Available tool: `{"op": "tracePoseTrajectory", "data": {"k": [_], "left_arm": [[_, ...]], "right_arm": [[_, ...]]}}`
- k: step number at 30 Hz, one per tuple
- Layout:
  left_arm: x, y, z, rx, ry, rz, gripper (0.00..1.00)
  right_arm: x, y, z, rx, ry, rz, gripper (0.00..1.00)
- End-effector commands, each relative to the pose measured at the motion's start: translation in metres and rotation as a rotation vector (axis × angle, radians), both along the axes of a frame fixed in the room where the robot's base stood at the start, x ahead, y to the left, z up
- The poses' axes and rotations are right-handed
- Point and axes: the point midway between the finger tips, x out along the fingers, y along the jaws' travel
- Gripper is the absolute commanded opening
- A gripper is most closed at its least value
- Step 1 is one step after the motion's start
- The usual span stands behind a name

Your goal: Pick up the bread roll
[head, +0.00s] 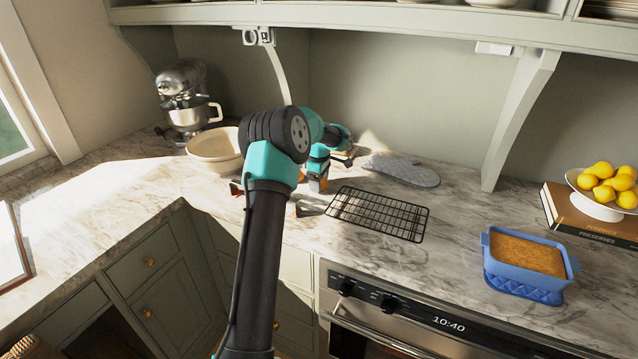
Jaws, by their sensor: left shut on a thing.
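My left arm reaches up from the bottom over the counter. Its gripper (317,182) is at the left of the black wire cooling rack (415,222), partly hidden by my own wrist. It is shut on a small orange-brown thing, which looks like the bread roll (318,185). Only a little of it shows, and I cannot tell whether it touches the counter. My right gripper is not in view.
A grey oven mitt (405,169) lies behind the rack. A cream bowl (213,150) and stand mixer (187,105) stand at the left. A blue loaf dish (524,283) is at the right, before a fruit bowl (598,209) on books (577,219). The left counter is clear.

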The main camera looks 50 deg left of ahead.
Motion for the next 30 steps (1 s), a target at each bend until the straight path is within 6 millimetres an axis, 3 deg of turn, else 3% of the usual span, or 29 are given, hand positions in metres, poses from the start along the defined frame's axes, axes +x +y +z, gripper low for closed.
{"op": "tracePoseTrajectory", "data": {"k": [9,16,30], "left_arm": [[0.0,0.0,0.032,0.001,-0.003,-0.001,0.56],[-0.014,-0.015,0.033,0.0,0.0,-0.001,0.56],[-0.07,-0.08,0.041,0.0,0.001,-0.003,0.56]], "right_arm": [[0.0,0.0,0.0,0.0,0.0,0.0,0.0],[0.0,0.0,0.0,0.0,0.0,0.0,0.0],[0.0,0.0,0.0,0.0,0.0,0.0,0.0]]}}
